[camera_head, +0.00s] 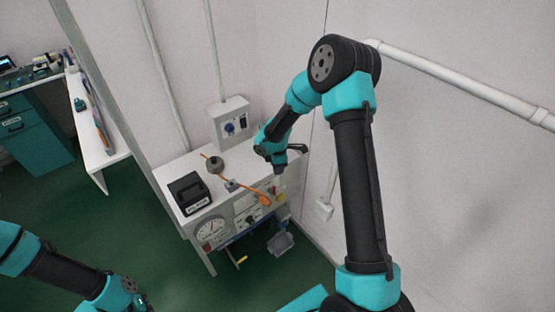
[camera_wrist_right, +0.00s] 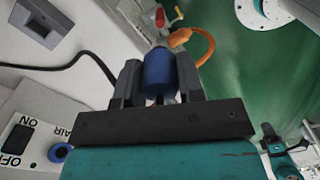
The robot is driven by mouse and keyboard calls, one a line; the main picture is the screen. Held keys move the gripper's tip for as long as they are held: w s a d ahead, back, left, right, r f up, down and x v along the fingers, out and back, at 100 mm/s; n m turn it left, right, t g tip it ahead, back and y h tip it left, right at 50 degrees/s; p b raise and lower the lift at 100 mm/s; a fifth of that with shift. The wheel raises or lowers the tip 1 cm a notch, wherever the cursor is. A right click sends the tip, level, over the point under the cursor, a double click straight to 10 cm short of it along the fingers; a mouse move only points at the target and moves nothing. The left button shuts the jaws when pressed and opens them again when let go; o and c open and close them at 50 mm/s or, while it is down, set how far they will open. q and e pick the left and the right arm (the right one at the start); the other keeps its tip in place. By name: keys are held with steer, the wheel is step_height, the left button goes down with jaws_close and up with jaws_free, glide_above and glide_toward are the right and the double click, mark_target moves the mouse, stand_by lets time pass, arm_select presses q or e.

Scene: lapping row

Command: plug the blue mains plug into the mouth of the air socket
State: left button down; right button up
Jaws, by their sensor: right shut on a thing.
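My right gripper (camera_head: 278,170) is above the right end of the white bench, to the right of the wall box. In the right wrist view its jaws (camera_wrist_right: 160,88) are shut on the blue mains plug (camera_wrist_right: 160,72), whose rounded body sits between the two dark fingers. The air socket (camera_wrist_right: 60,152) is a blue round mouth beside the AIR lettering at lower left, apart from the plug. In the head view the air socket (camera_head: 230,128) is on the face of the grey wall box. My left gripper (camera_head: 141,300) is at the bottom left, mostly cut off; its jaws are unclear.
The wall box (camera_head: 228,106) also carries a dark switch (camera_head: 243,122). A black cable (camera_wrist_right: 65,66) crosses the right wrist view.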

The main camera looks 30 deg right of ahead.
steer(key=shift+s+a, duration=0.2)
steer(key=shift+s, duration=0.15)
stand_by(0.5)
steer(key=w+a+r+m, duration=0.1)
steer(key=a+r+m, duration=0.4)
steer(key=a, duration=0.9)
steer(key=a+r+m, duration=0.6)
steer(key=a+r, duration=0.5)
steer(key=a, duration=0.3)
steer(key=shift+w+a+m, duration=0.25)
steer(key=shift+w+m, duration=0.05)
steer(key=shift+w, duration=0.1)
steer(key=m, duration=0.6)
steer(key=shift+m, duration=0.4)
